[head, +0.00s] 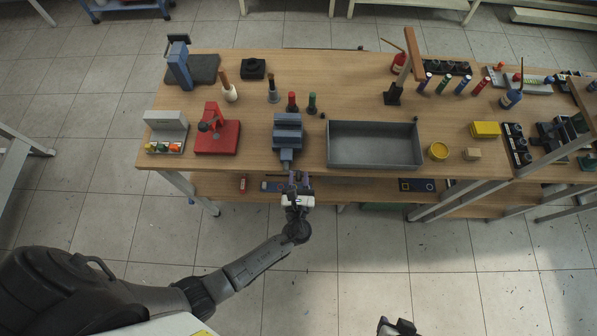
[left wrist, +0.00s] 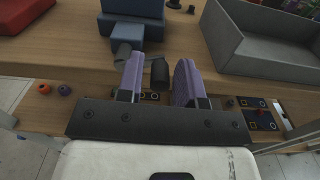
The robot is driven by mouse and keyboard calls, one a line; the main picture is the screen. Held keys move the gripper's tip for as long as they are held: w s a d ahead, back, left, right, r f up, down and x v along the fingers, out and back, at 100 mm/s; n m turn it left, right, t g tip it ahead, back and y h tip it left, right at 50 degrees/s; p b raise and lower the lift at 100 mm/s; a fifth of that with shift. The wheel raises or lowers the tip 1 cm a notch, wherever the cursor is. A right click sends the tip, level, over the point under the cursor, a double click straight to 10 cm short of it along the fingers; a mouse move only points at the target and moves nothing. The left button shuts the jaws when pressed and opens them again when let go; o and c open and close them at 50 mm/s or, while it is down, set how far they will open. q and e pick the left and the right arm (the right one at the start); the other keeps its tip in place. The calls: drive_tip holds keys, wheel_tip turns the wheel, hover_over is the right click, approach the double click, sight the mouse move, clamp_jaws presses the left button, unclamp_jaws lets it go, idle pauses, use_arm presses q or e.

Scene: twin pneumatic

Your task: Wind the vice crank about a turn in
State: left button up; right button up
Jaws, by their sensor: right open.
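The blue-grey vice (head: 288,130) stands at the front edge of the workbench, and its lower front fills the top of the left wrist view (left wrist: 132,28). Its crank has a dark cylindrical handle (left wrist: 160,72) jutting out past the bench edge. My left gripper (head: 298,178) is at the crank, just off the bench front. My right gripper (head: 397,326) is open at the bottom edge, far from the bench.
A grey open tray (head: 375,163) lies right of the vice. A red device (head: 217,132) stands left of it, and red (head: 292,102) and green (head: 312,103) pieces stand behind it. A lower shelf (head: 340,190) runs under the bench. The floor in front is clear.

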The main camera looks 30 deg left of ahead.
use_arm(q)
drive_tip(key=shift+o, duration=0.6)
drive_tip(key=shift+s+d, duration=0.1)
drive_tip(key=shift+s, duration=0.05)
drive_tip(key=v, duration=1.3)
drive_tip(key=shift+s+b, duration=0.2)
drive_tip(key=shift+b, duration=0.15)
